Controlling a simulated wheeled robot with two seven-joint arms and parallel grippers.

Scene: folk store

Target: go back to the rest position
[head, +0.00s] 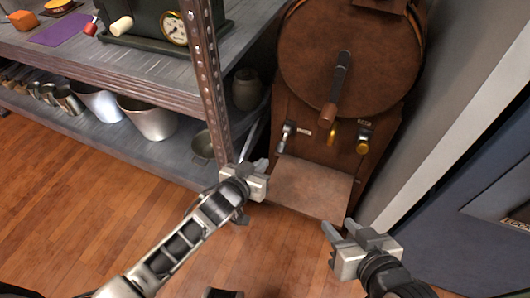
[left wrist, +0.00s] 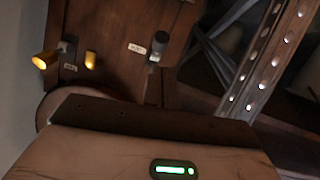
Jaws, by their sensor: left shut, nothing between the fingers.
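My left gripper (head: 256,171) is in the middle of the head view, in front of the brown machine's lower left edge and near the shelf's metal post. It is shut and holds nothing. My right gripper (head: 343,230) is at the lower right of the head view, over the floor in front of the machine. Its two fingers stand apart with nothing between them.
The brown machine (head: 322,115) has a round front, a handle and knobs. A metal shelf (head: 110,70) with pots stands left; its post (head: 208,90) is close to my left gripper. A dark blue cabinet (head: 460,200) stands right. The wooden floor (head: 90,200) is clear at lower left.

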